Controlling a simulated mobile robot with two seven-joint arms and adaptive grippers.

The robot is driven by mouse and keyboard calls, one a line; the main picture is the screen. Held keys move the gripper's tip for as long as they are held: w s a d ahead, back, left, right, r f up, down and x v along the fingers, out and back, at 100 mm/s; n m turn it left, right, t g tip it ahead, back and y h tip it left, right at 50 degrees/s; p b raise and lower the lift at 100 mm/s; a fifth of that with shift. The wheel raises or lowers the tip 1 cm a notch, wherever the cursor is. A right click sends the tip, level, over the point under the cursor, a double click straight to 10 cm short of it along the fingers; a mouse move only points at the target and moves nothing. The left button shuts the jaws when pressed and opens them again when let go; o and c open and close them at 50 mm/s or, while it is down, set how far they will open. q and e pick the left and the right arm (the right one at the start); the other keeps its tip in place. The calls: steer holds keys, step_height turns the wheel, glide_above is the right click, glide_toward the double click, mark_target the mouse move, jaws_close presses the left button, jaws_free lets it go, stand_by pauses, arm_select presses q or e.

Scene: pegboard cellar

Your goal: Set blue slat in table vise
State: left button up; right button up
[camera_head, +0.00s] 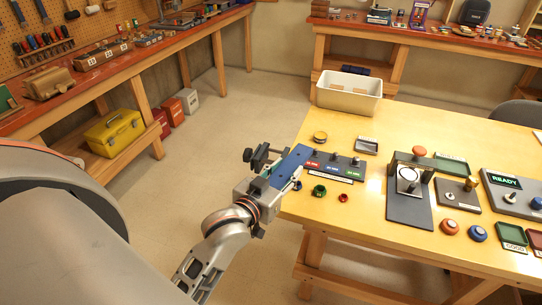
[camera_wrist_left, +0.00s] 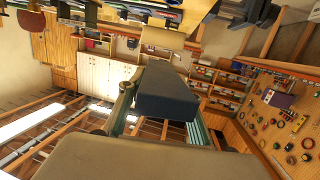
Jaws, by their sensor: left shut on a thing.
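The blue slat (camera_head: 292,163) is at the left edge of the yellow table in the head view, slanting up to the right. My left gripper (camera_head: 268,182) is shut on it, just off that edge. In the left wrist view the slat (camera_wrist_left: 166,92) looks dark and sits between the teal-edged fingers (camera_wrist_left: 160,122). A black jaw-like part (camera_head: 261,157) with a knob shows beside the slat; I cannot tell whether it belongs to a vise or to my gripper. No table vise can be made out for certain. My right gripper is not in view.
On the table (camera_head: 345,225) stand a labelled block with knobs (camera_head: 335,164), a black stand with a red knob (camera_head: 410,205), a white bin (camera_head: 348,92) and a READY panel (camera_head: 510,190). Small green and red nuts (camera_head: 319,190) lie near the front left edge.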

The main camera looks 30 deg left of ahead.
arm_select(q)
steer(key=w+a+r+n+y+b, duration=0.15)
steer(key=w+a+r, duration=0.25)
steer(key=w+a, duration=0.4)
steer(key=w+a+r+n+y, duration=0.1)
steer(key=w+a+r+y, duration=0.15)
steer(key=w+a, duration=0.5)
step_height(320, 180, down, 19)
steer(key=b, duration=0.3)
steer(key=shift+w+d+h, duration=0.2)
steer(key=shift+w+h, duration=0.05)
steer(key=shift+h, duration=0.05)
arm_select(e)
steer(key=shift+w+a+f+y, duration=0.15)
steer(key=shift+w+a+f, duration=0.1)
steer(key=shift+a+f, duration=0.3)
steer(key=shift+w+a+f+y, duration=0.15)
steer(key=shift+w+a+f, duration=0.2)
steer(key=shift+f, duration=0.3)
